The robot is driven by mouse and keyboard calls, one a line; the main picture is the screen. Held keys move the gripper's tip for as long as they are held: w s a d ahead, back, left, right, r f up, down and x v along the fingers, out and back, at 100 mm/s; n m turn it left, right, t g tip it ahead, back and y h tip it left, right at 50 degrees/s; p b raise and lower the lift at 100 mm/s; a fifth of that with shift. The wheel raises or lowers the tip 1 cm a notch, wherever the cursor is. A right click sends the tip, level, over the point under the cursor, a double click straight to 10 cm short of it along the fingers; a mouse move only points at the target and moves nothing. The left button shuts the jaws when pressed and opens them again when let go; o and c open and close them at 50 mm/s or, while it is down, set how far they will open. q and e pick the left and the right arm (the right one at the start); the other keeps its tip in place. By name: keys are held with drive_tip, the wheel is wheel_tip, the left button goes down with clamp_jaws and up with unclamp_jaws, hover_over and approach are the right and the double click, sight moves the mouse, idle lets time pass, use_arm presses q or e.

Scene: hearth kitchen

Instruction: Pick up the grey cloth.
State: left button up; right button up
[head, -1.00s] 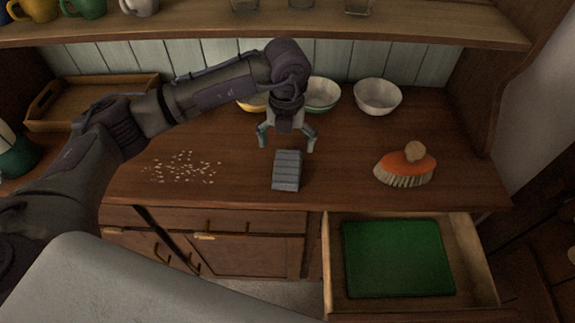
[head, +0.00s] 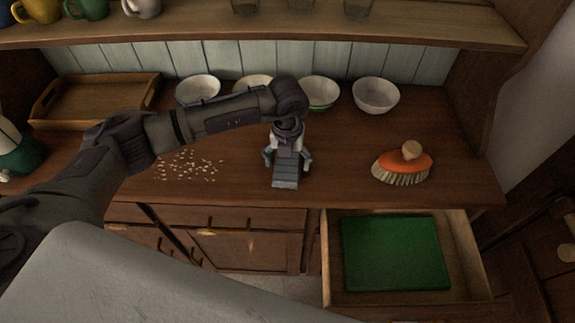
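The grey cloth (head: 285,182) is a small folded, ridged block on the wooden counter, near its front edge in the middle of the head view. My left gripper (head: 287,164) is low over the cloth's far part, pointing down. Its two fingers are spread, one on each side of the cloth, with a little room seeming to show beside it. The gripper hides the far end of the cloth, and contact is hard to make out. My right gripper is not in view.
Pale crumbs (head: 190,166) lie left of the cloth, and an orange brush (head: 403,165) stands to the right. Several bowls (head: 376,95) and a wooden tray (head: 93,101) are at the back. Below the counter, an open drawer (head: 466,262) holds a green board (head: 394,253).

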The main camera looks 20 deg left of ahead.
sight(287, 164)
use_arm(q)
drive_tip(key=c, duration=0.8)
drive_tip(key=shift+o, duration=0.2)
drive_tip(key=shift+r, duration=0.1)
drive_tip(key=shift+r, duration=0.45)
wheel_tip(287, 164, up, 2)
drive_tip(key=shift+r+b, duration=0.2)
drive_tip(key=shift+b, duration=0.6)
drive_tip(key=s+d+r+b, duration=0.3)
drive_tip(key=d+r, duration=0.4)
drive_tip(key=d, duration=0.4)
drive_tip(key=shift+s+r, duration=0.3)
drive_tip(key=shift+s, duration=0.1)
